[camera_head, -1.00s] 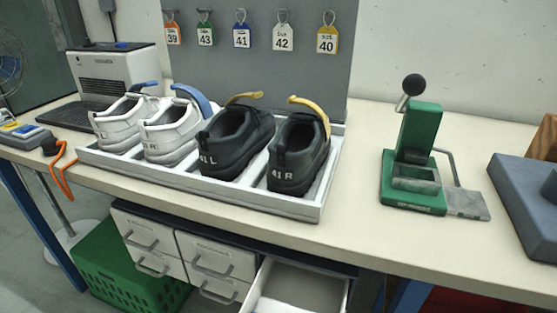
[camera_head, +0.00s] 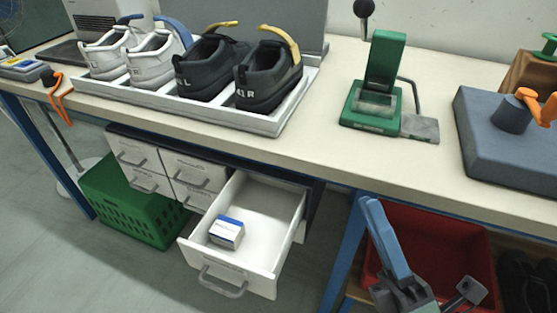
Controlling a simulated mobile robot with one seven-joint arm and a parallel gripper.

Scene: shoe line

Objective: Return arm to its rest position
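Part of my arm's end, my gripper (camera_head: 410,285), shows at the bottom right edge, in front of the table's front edge and the red bin. A blue-grey bar rises from its dark body, and a smaller grey piece sits to its right. The lower part is cut off by the frame, so I cannot tell how far apart the fingers are. I see nothing held in it. It is apart from the open drawer (camera_head: 285,225) to its left, which holds a small blue and white box (camera_head: 227,232).
A white tray (camera_head: 262,124) with two pairs of shoes stands on the table (camera_head: 310,150). A green press (camera_head: 383,85) and a grey block (camera_head: 490,130) stand to the right. Below are a green crate (camera_head: 130,210) and a red bin (camera_head: 445,238). The drawer juts out over the floor.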

